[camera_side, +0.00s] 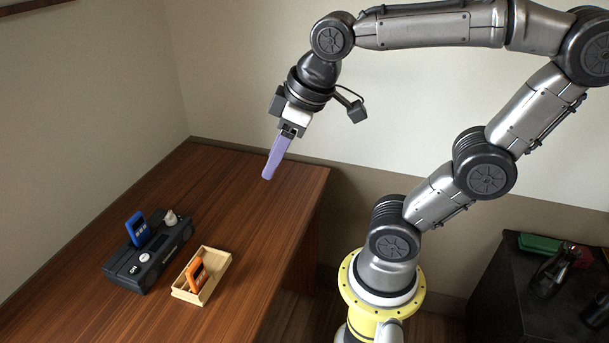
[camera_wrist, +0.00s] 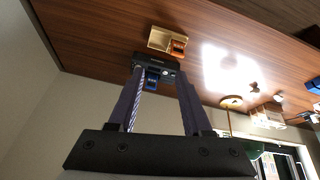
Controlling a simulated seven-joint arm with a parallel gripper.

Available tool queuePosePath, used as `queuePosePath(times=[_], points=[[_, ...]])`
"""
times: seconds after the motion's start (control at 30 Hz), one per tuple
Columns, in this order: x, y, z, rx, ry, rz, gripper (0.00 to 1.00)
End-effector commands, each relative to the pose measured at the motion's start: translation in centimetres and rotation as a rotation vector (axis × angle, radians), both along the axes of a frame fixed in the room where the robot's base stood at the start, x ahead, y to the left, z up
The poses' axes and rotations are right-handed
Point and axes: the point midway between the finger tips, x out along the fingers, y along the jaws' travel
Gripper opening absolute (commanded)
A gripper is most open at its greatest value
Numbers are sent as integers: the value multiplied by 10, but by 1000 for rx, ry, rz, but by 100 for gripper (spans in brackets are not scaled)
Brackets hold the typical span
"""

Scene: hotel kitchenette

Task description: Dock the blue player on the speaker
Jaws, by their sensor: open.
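The black speaker (camera_side: 150,262) sits on the wooden table at the left, with a white dial and pale markings on its front. The blue player (camera_side: 138,229) stands upright at the speaker's top, leaning slightly; I cannot tell how fully it is seated. In the wrist view the blue player (camera_wrist: 152,84) shows against the speaker (camera_wrist: 160,65), between the fingers. My gripper (camera_side: 268,176), with purple fingers, is in the air above the table's far part, up and right of the speaker. Its fingers (camera_wrist: 159,78) are apart in the wrist view, with nothing between them.
A light wooden tray (camera_side: 218,271) right of the speaker holds an orange player (camera_side: 195,274). A small white knob-like object (camera_side: 170,217) is by the speaker's far end. A dark counter (camera_side: 499,273) with a green item (camera_side: 540,243) stands at right. The far table is clear.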

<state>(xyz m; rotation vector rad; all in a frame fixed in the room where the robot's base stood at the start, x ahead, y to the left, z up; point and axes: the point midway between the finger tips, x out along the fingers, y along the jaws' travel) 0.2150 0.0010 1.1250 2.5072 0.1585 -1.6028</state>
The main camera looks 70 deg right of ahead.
Motion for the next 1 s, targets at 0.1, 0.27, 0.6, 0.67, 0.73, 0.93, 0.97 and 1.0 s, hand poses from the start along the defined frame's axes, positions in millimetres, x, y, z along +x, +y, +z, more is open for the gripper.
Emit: queuePosePath(times=[0.1,0.27,0.6,0.67,0.73,0.93,0.97,1.0], points=[[-31,-1,-17,45,-36,-96,49],[-49,-1,-31,80,-57,-165,49],[-51,-1,-34,85,-58,-176,49],[-51,-1,-34,85,-58,-176,49],[-51,-1,-33,84,-58,-175,49],[-51,-1,-33,84,-58,-175,49],[-51,-1,-33,84,-58,-175,49],[-51,-1,-33,84,-58,-175,49]])
